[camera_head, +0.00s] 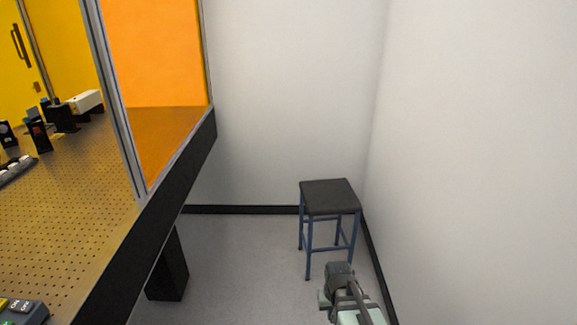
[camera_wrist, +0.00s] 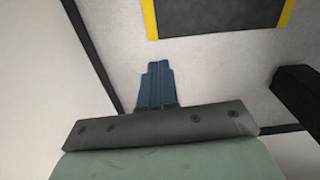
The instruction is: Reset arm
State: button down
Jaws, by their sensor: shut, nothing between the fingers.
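My gripper (camera_wrist: 156,66) shows in the wrist view as two blue fingers pressed together, pointing up the picture from a dark grey bracket. Nothing is between the fingers, and they are in front of bare pale floor. In the head view, part of my arm (camera_head: 345,295) shows at the bottom right, in front of the stool and close to the right wall. I cannot make out the fingertips in the head view.
A black-topped stool (camera_head: 330,196) with blue legs stands in the corner. The perforated optical table (camera_head: 75,220) with its framed orange panel (camera_head: 155,60) fills the left. A control box (camera_head: 22,311) sits at its near edge. A dark yellow-edged mat (camera_wrist: 220,15) lies on the floor.

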jog(key=s+d+f+g, duration=0.1)
jog(key=s+f+g, duration=0.1)
jog(key=s+f, duration=0.5)
jog(key=s+d+f+g, duration=0.1)
jog(key=s+f, duration=0.6)
jog(key=s, duration=0.7)
jog(key=s+d+f+g, duration=0.1)
jog(key=s+f+g, duration=0.3)
jog(key=s+f, duration=0.4)
jog(key=s, duration=0.2)
jog(key=shift+s+m, duration=0.3)
jog(key=shift+s, duration=0.1)
jog(key=shift+d, duration=0.1)
